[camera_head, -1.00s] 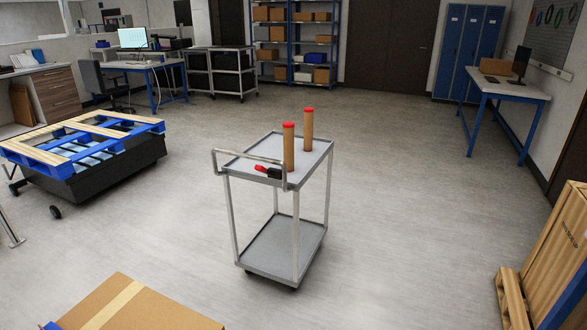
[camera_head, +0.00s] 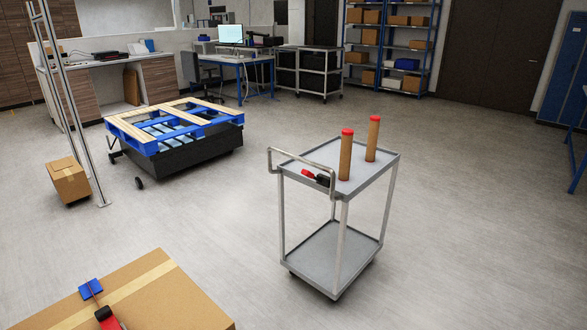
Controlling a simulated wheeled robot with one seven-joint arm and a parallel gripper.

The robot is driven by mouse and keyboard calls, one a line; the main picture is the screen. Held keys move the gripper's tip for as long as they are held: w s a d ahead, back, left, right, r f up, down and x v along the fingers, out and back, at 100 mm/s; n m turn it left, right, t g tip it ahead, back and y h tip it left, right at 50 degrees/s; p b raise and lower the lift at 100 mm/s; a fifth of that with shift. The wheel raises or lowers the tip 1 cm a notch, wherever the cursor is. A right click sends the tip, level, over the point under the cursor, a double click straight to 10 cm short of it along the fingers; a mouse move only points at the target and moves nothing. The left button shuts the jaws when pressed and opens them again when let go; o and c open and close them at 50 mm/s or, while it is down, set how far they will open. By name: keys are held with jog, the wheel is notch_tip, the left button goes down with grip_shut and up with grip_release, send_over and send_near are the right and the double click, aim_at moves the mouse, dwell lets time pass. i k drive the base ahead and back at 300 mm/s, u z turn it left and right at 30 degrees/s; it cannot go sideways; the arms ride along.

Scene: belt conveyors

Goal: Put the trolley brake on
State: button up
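The grey two-shelf trolley (camera_head: 330,262) stands upright on the floor right of centre. Its push handle (camera_head: 298,151) is on its left side, facing me. A small lever with a red end and a black part (camera_head: 316,177) sits at the top shelf's edge beside the handle; it looks like the brake, but its setting cannot be told. Two brown tubes with red caps stand on the top shelf, a nearer one (camera_head: 346,158) and a farther one (camera_head: 372,140). The lower shelf is empty. The wheels are mostly hidden under it. My gripper is not in view.
A large cardboard box (camera_head: 175,300) with a red, black and blue tool (camera_head: 104,312) on it is at the lower left. A blue pallet (camera_head: 150,142) on a dark cart and a small box (camera_head: 68,182) stand behind. The floor around the trolley is clear.

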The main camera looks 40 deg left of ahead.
aim_at(306, 172)
jog(key=u, duration=0.75)
jog(key=i, duration=1.6)
jog(key=u, duration=1.05)
jog(key=i, duration=0.2)
jog(key=u, duration=0.05)
jog(key=k, duration=0.65)
jog(key=u, duration=0.3)
jog(key=i, duration=1.3)
jog(key=u, duration=0.05)
